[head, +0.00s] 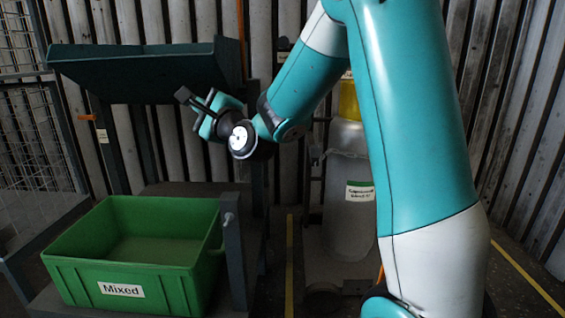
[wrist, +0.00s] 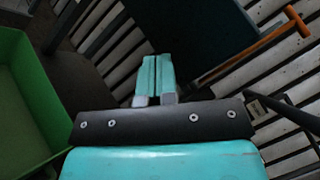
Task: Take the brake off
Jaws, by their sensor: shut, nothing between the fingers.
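My gripper (head: 188,98) is raised in front of the dark tilted tray in the head view. In the wrist view my gripper (wrist: 156,60) has its two teal fingers side by side, shut, with nothing between them. An orange bar with a short crosspiece at its end (wrist: 255,48) runs diagonally at the upper right of the wrist view, apart from the fingers. In the head view a thin orange upright (head: 240,35) shows at the right end of the tray, partly hidden. No part is marked as the brake, so I cannot tell which one it is.
A green bin labelled "Mixed" (head: 130,263) stands low at the left, and shows in the wrist view (wrist: 22,120). The dark tilted tray (head: 145,78) is behind it. A translucent cylinder with a yellow top (head: 348,215) stands partly behind my arm. Wire mesh is at far left.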

